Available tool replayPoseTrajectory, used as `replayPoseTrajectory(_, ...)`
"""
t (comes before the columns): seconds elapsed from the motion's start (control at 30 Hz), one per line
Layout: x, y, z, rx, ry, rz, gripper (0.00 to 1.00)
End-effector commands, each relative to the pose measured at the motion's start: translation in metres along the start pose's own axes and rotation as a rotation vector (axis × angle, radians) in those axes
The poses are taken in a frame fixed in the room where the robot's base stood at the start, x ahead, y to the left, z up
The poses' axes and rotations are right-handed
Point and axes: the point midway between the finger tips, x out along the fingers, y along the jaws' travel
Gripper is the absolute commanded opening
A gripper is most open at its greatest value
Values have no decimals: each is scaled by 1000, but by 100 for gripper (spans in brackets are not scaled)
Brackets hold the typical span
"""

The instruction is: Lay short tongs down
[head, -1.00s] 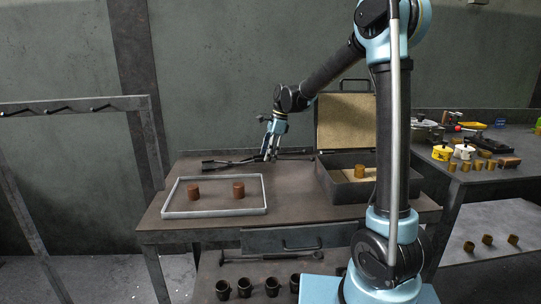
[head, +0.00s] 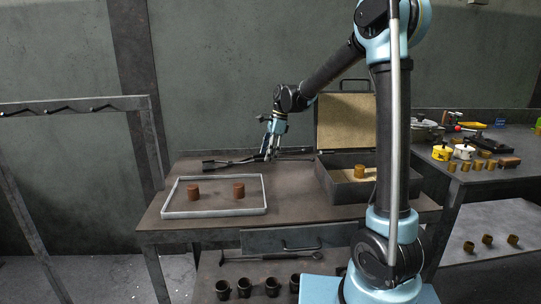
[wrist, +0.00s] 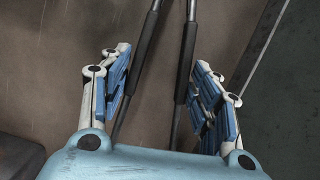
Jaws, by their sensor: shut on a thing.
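The short tongs (head: 232,163) are dark metal with two long reins. They lie roughly level at the back of the workbench, jaw end to the left, low over the top. I cannot tell whether they touch it. My gripper (head: 268,156) points down at the tongs from above and is shut on them. In the wrist view the two dark reins of the tongs (wrist: 186,65) run between the blue finger pads of my gripper (wrist: 165,95). The jaw end is out of the wrist view.
The workbench (head: 290,207) carries a grey-rimmed tray (head: 214,212) with two rusty brown cylinders at front left. An open lidded box (head: 345,190) with a brass-coloured cylinder stands at right. A rack (head: 75,106) stands left. A side table with several small items is at far right.

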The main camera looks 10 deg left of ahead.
Motion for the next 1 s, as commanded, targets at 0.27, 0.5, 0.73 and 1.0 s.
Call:
replayPoseTrajectory(0.27, 0, 0, 0, 0, 0, 0, 68)
replayPoseTrajectory(0.5, 0, 0, 0, 0, 0, 0, 92)
replayPoseTrajectory(0.73, 0, 0, 0, 0, 0, 0, 92)
replayPoseTrajectory(1.0, -8, 0, 0, 0, 0, 0, 92)
